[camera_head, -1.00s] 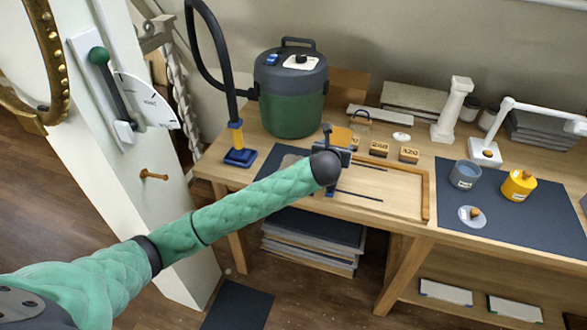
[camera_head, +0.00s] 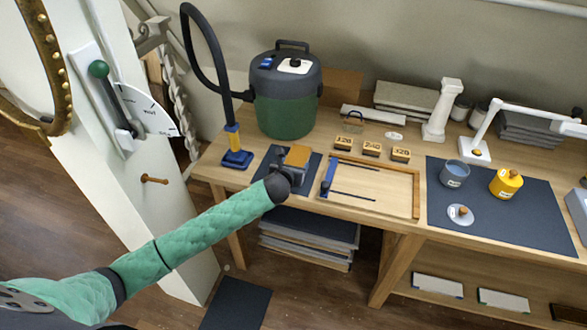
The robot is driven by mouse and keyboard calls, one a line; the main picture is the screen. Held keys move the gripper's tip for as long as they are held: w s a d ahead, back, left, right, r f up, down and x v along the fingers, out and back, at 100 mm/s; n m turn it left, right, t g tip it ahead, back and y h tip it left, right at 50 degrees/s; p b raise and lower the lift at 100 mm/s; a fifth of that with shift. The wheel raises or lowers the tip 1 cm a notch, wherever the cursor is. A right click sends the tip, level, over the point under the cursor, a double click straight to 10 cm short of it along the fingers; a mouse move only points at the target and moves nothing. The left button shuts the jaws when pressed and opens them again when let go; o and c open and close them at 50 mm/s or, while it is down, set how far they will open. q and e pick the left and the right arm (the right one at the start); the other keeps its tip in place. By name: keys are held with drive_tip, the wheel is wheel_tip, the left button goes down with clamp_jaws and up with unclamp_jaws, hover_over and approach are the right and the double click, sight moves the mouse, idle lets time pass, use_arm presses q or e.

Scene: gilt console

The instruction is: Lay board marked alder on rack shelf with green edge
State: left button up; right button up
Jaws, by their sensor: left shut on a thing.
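My left gripper (camera_head: 289,169) is shut on a small block with an orange-brown top (camera_head: 298,155), held over the dark mat at the left of the bench. The gripper partly hides the block's lower part. No marking "alder" is readable on any board in view. On the low shelf at the lower right, a pale piece with a green edge (camera_head: 503,300) lies beside one with a blue edge (camera_head: 438,285). I cannot tell whether these are the rack's shelves. My right gripper is not in view.
A wooden frame (camera_head: 416,195) with a blue clamp (camera_head: 328,174) lies right of my gripper. Behind stand blocks marked with numbers (camera_head: 372,149) and a green vacuum canister (camera_head: 286,112). A blue mat (camera_head: 530,215) carries cups. Stacked sheets (camera_head: 305,235) lie under the bench.

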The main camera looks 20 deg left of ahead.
use_arm(q)
drive_tip(key=shift+f+p, duration=0.3)
drive_tip(key=shift+f, duration=0.95)
drive_tip(key=o, duration=1.1)
drive_tip(key=shift+o, duration=0.2)
